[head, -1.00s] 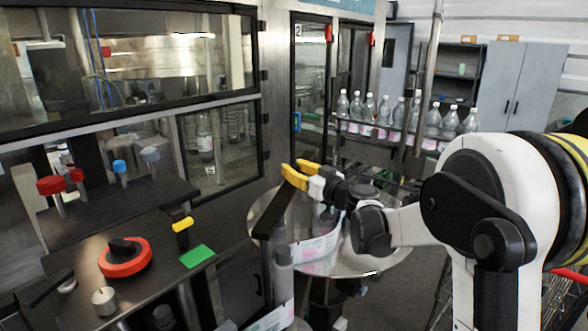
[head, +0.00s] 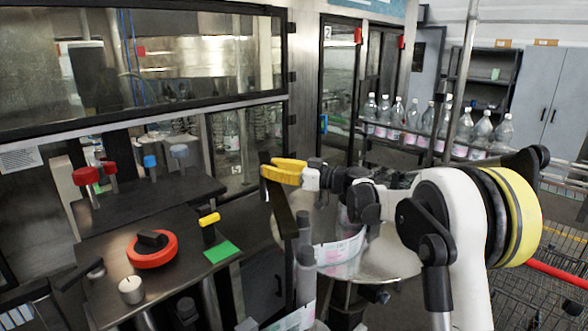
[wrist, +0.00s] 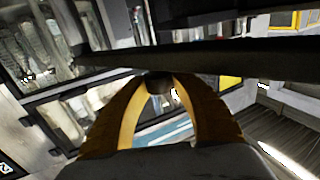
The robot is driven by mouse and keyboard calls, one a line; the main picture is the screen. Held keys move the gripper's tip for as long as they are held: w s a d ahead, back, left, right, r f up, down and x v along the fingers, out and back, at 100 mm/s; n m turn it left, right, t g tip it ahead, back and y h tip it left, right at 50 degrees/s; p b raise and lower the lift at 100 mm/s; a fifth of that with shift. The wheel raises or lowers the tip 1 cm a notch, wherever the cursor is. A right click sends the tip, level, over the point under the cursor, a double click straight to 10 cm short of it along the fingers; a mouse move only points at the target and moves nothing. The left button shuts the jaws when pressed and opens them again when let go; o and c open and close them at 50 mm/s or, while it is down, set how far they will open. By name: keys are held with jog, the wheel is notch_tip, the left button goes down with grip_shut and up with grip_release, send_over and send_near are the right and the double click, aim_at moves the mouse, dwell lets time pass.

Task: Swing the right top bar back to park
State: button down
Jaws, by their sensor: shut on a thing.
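The right top bar (head: 281,205) is a dark flat bar at the middle of the head view. It runs from an upper-left end near my gripper down to the grey posts on the right. My gripper (head: 268,170) has yellow fingers closed at the bar's far end. In the wrist view the bar (wrist: 230,62) crosses the upper half. There, the fingertips (wrist: 159,82) close on a dark rounded piece at the bar; its exact shape is blurred.
A round metal table (head: 385,262) with a label reel (head: 340,250) lies below my arm. A black bench with a red-ringed knob (head: 152,250) and a yellow-topped lever (head: 209,220) stands at left. Bottles (head: 465,128) line a conveyor behind. Glazed machine doors (head: 339,90) stand close behind the bar.

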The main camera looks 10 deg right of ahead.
jog(key=s+a+n+g+y, duration=0.2)
jog(key=a+n+g, duration=0.2)
jog(key=a+g, duration=0.2)
jog(key=shift+a+y, duration=0.3)
jog(key=shift+a, duration=0.95)
jog(key=shift+s, duration=0.1)
jog(key=c, duration=1.4)
grip_release()
jog(key=shift+c, duration=0.2)
jog(key=o, duration=0.4)
jog(key=shift+s+a, duration=0.1)
jog(key=shift+a, duration=0.15)
jog(key=shift+d, duration=0.15)
